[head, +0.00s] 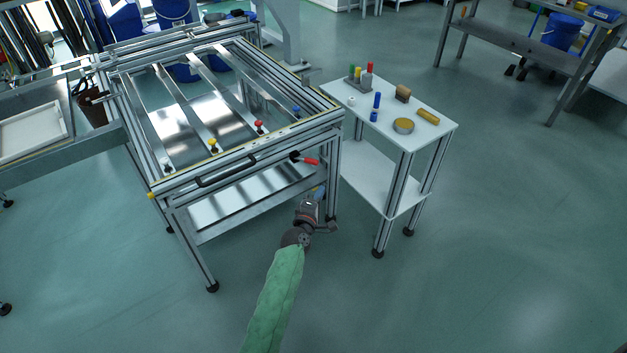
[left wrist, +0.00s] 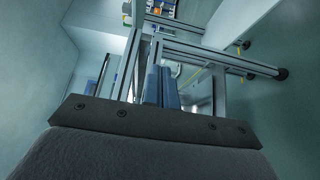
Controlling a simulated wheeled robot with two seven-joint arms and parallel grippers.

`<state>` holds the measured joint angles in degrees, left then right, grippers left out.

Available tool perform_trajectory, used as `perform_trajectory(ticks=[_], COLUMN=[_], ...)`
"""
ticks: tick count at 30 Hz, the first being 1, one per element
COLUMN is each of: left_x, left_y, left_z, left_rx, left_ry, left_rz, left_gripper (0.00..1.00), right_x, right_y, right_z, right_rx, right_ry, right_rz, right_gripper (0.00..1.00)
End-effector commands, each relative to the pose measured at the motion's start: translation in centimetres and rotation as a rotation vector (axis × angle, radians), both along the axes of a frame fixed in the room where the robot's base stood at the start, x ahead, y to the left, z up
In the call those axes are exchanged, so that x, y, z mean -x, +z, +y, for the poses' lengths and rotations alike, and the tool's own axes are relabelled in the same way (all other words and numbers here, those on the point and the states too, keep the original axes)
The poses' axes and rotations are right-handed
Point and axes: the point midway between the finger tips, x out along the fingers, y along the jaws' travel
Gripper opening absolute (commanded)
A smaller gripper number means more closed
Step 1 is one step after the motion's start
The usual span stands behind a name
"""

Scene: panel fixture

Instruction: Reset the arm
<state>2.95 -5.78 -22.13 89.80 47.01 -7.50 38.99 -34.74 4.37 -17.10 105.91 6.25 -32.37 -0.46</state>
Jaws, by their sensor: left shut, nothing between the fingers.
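My left arm, in a green sleeve, reaches up from the bottom of the head view. Its gripper (head: 319,192) is in front of the panel fixture's right front leg, below the fixture's top. The blue fingers (left wrist: 161,87) show in the left wrist view, close together with nothing between them. The panel fixture (head: 262,152) is an aluminium frame table with several metal crossbars. I cannot tell whether the gripper touches the frame. My right gripper is not in view.
A white side table (head: 437,119) stands right of the fixture, holding colored cylinders, a yellow roll and a round tin. A black handle (head: 226,171) runs along the fixture's front rail. A grey workbench (head: 511,41) is at the back right. Open floor lies at the right.

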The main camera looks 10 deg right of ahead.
Motion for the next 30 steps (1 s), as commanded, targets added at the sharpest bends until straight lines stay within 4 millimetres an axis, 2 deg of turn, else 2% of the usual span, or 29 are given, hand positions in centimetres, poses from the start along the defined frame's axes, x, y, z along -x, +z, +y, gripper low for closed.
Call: perform_trajectory(ticks=[2,6,19,26,30], left_x=[0.8,1.7,2.0,3.7,5.5], left_y=[0.1,0.0,-0.2,-2.5,-2.2], left_z=[-0.3,-0.6,-0.8,-3.1,-4.3], left_rx=[0.0,0.001,-0.036,-0.247,-0.447], left_ry=[-0.001,0.0,-0.006,-0.171,-0.322], left_rz=[0.0,0.0,-0.013,0.006,-0.017], left_gripper=[0.0,0.0,0.0,0.0,0.0], right_x=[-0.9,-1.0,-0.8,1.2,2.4], right_y=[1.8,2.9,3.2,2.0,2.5], right_z=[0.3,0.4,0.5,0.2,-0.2], right_rx=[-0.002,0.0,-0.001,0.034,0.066], right_ry=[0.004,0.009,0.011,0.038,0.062], right_rz=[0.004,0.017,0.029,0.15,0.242], right_gripper=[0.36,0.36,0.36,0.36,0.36])
